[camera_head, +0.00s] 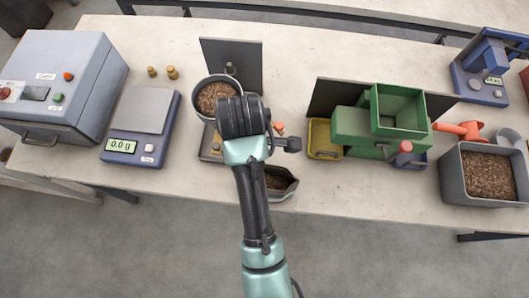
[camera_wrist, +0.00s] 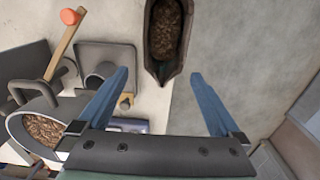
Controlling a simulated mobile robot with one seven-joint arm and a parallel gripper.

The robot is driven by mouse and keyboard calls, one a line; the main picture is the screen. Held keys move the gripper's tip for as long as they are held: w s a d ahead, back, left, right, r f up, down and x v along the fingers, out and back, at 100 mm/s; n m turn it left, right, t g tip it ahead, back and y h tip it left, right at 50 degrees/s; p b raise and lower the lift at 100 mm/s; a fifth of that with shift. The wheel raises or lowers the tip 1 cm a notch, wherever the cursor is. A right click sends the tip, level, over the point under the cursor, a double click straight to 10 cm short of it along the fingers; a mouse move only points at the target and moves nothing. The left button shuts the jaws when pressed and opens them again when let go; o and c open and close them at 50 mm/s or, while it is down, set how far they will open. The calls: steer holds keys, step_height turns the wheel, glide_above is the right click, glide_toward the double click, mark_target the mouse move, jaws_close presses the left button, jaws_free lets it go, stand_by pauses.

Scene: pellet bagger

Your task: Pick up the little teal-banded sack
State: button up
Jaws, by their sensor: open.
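A small dark grey sack (camera_wrist: 183,40), open at the top and filled with brown pellets, shows at the top middle of the wrist view. In the head view the sack (camera_head: 288,190) is at the table's front edge, partly hidden behind my arm. I cannot clearly make out a teal band. My gripper (camera_wrist: 158,74) is open and empty, with its two blue fingers spread apart. The sack's near end shows between the fingertips in the picture, and most of it lies beyond them. I cannot tell the height gap.
A round hopper of pellets (camera_head: 215,97) with a dark back panel (camera_head: 243,55) stands behind the sack. A scale (camera_head: 140,125) and a grey machine (camera_head: 62,85) are left. A green machine (camera_head: 365,127) and a pellet bin (camera_head: 485,200) are right. Bare table lies right of the sack.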

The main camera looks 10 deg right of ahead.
mark_target(280, 178)
steer(key=shift+s+f+p, duration=0.15)
steer(key=shift+f+p, duration=0.05)
steer(key=shift+f, duration=3.05)
steer(key=shift+s+f+p, duration=0.15)
steer(key=shift+f+p, duration=0.05)
steer(key=shift+f, duration=3)
jaws_close()
